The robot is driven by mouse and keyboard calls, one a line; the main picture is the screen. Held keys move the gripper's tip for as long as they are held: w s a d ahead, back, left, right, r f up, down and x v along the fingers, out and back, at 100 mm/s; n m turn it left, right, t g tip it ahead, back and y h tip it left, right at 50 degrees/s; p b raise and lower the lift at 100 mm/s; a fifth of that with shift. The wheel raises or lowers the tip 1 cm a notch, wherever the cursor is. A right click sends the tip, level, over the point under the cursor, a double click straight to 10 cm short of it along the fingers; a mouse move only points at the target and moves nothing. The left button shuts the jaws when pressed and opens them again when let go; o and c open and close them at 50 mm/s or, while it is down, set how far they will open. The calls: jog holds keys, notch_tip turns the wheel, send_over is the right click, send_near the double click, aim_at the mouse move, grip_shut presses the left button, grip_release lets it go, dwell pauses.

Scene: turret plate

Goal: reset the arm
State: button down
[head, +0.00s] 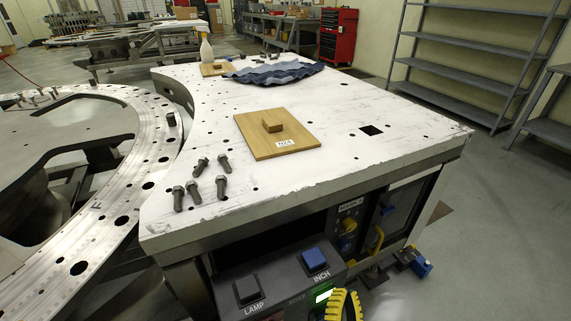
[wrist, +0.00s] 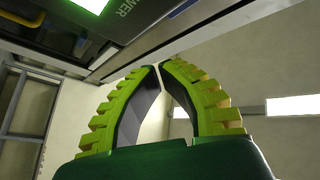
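My gripper (wrist: 160,68) has two yellow-green ribbed fingers with dark inner pads. In the wrist view the fingertips come together, with only a narrow wedge of light wall showing between the pads lower down. Nothing is held between them. In the head view only a yellow ribbed finger part (head: 343,306) shows at the bottom edge, in front of the control box and below the white table's front edge. The rest of my arm is out of that view.
The control box has a dark LAMP button (head: 247,289), a blue INCH button (head: 313,261) and a lit green display (head: 323,295). Above stands the white table (head: 300,195) with several bolts (head: 221,187) and a wooden board (head: 262,148) bearing a block.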

jog(key=a+r+n+t+y+p, duration=0.15)
jog(key=r+p, duration=0.35)
jog(key=r, duration=1.4)
jog(key=a+r+n+t+y+p, duration=0.1)
jog(key=a+r+t+p, duration=0.3)
jog(key=r, duration=1.5)
jog(key=s+a+r+n+g+p, duration=0.1)
jog(key=s+r+n+g+p, duration=0.15)
jog(key=s+r, duration=0.4)
jog(key=s+r+n+g+p, duration=0.1)
jog(key=s+r+n+p, duration=0.2)
jog(key=r, duration=0.7)
notch_tip(320, 180, up, 35)
jog(key=g+p, duration=0.1)
jog(key=p, duration=3.6)
jog(key=shift+w+n+p, duration=0.3)
jog(key=shift+w+p, duration=0.05)
jog(key=shift+w, duration=0.1)
